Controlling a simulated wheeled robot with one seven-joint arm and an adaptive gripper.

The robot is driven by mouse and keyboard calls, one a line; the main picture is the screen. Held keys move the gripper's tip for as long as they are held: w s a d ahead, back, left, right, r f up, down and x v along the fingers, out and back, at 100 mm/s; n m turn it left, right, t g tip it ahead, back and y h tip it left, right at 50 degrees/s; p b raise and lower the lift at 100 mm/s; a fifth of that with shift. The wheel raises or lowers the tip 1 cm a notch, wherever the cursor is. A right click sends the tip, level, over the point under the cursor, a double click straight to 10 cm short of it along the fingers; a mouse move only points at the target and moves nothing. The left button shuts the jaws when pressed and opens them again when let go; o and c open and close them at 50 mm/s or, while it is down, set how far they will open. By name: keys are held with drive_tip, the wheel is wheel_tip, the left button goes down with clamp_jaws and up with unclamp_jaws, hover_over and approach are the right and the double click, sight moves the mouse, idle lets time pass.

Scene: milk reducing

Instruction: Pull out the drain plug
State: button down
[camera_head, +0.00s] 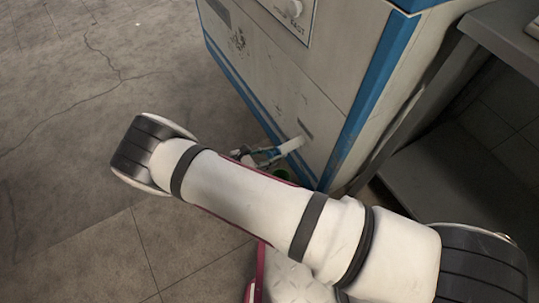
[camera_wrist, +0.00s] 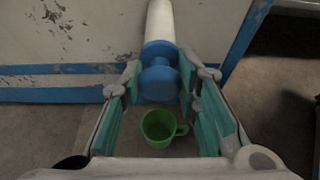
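The drain plug (camera_wrist: 160,78) is blue and sits on the end of a white drain pipe (camera_wrist: 160,24) that comes out of the machine's front. In the wrist view my gripper (camera_wrist: 161,82) is open, with one finger on each side of the plug. I cannot tell whether the fingertips touch it. In the head view my gripper (camera_head: 262,157) is small and partly hidden behind my arm, near the white pipe (camera_head: 291,145). The plug cannot be made out there.
A green cup (camera_wrist: 158,128) stands on the floor below the plug. The white and blue machine (camera_head: 340,60) has worn paint. A grey bench (camera_head: 460,150) stands at the right. The cracked floor (camera_head: 60,130) at the left is clear.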

drive_tip(key=shift+s+a+b, duration=0.25)
drive_tip(key=shift+s+a, duration=0.15)
drive_tip(key=shift+a, duration=0.2)
drive_tip(key=shift+s+a+b, duration=0.25)
drive_tip(key=shift+s+a, duration=0.15)
drive_tip(key=shift+a, duration=0.2)
drive_tip(key=c, duration=1.2)
unclamp_jaws()
drive_tip(key=v, duration=1.2)
drive_tip(key=shift+s, duration=0.1)
